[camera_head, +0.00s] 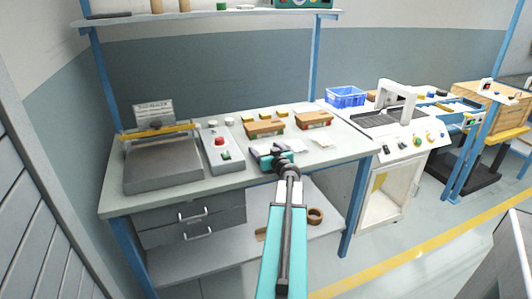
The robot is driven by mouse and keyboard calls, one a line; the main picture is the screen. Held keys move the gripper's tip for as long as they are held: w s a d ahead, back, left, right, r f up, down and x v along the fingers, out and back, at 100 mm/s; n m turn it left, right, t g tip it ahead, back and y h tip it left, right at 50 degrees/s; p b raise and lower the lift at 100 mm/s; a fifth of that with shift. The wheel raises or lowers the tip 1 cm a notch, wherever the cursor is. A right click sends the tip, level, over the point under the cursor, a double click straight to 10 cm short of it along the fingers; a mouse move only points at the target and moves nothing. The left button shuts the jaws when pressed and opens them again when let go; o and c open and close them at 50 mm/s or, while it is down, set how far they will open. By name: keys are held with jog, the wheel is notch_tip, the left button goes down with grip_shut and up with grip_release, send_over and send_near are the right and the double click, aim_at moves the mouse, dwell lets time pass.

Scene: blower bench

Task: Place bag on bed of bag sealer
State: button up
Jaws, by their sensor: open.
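The bag sealer (160,170) stands at the left end of the bench, with a flat grey bed, a yellow bar across its back and a small sign behind it. My gripper (272,154) is open over the front middle of the bench, to the right of the sealer. A pale grey flat thing, perhaps the bag (262,148), lies at the gripper, partly hidden by it; I cannot tell whether they touch. A whitish flat piece (322,142) lies on the bench further right, and I cannot tell what it is.
A control box (219,148) with red and green buttons stands just right of the sealer. Two brown blocks (265,128) (314,120) and several yellow pieces lie behind my gripper. A blue crate (346,96) and a white machine (393,115) stand further right. A shelf (215,15) hangs above.

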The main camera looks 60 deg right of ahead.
aim_at(265, 149)
jog(key=c, duration=1.3)
jog(key=shift+r, duration=0.1)
jog(key=shift+r, duration=1.45)
jog(key=shift+a+r, duration=0.1)
jog(key=shift+r, duration=0.2)
jog(key=s+a, duration=0.1)
jog(key=a, duration=0.1)
jog(key=s+a+b, duration=0.1)
jog(key=s+a, duration=0.2)
jog(key=a, duration=0.1)
jog(key=shift+s+a+r+b, duration=0.25)
jog(key=shift+s+r+b, duration=0.05)
jog(key=shift+s+b, duration=0.1)
jog(key=shift+r+p, duration=0.2)
jog(key=shift+p, duration=0.9)
